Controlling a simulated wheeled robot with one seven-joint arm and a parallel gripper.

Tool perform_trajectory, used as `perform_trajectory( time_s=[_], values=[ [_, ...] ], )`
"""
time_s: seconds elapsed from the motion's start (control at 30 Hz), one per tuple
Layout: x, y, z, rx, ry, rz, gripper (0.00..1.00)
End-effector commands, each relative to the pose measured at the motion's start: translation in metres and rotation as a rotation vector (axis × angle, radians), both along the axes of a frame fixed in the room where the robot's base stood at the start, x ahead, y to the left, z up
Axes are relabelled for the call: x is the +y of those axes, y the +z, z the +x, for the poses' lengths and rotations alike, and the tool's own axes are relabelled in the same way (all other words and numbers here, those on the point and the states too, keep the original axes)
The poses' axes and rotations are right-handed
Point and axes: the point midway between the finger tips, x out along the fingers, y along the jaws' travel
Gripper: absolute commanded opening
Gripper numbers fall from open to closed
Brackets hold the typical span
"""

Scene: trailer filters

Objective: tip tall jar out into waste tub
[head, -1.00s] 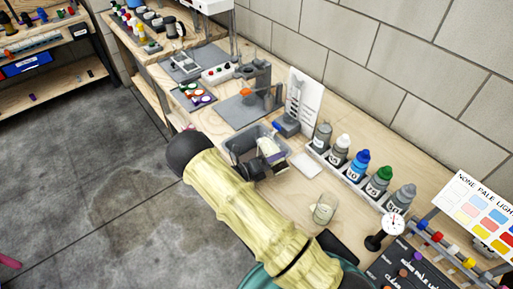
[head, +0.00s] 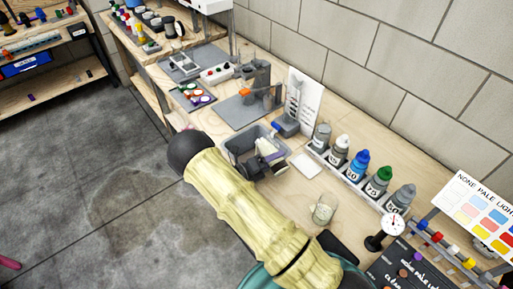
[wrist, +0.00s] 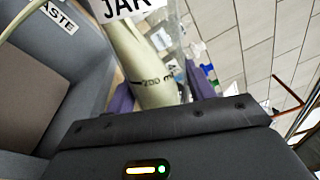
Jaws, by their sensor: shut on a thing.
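The tall jar (wrist: 150,72) is between the purple fingers of my gripper (wrist: 160,92) in the wrist view. It is clear, with a "JAR" label, a 200 ml mark and pale yellowish contents showing. The grey waste tub (wrist: 30,95) is at the left of that view, with part of its "WASTE" label showing. In the head view the waste tub (head: 232,152) stands on the bench, and my gripper (head: 272,158) is at its near right side, over its opening. The jar is hard to make out there, and its mouth cannot be told.
A small glass beaker (head: 323,210) with pale contents stands to the right of the tub. A rack of capped bottles (head: 358,166) lines the wall side. A white square pad (head: 306,166) lies between. A grey mat with a stand (head: 240,108) is behind the tub.

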Motion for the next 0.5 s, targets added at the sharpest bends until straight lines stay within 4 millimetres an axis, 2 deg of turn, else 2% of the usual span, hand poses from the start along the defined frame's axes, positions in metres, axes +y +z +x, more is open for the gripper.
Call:
perform_trajectory(
  time_s=[0.5],
  values=[
    [-0.0053, 0.0009, 0.0002, 0.030, -0.007, -0.018, 0.15]
  ],
)
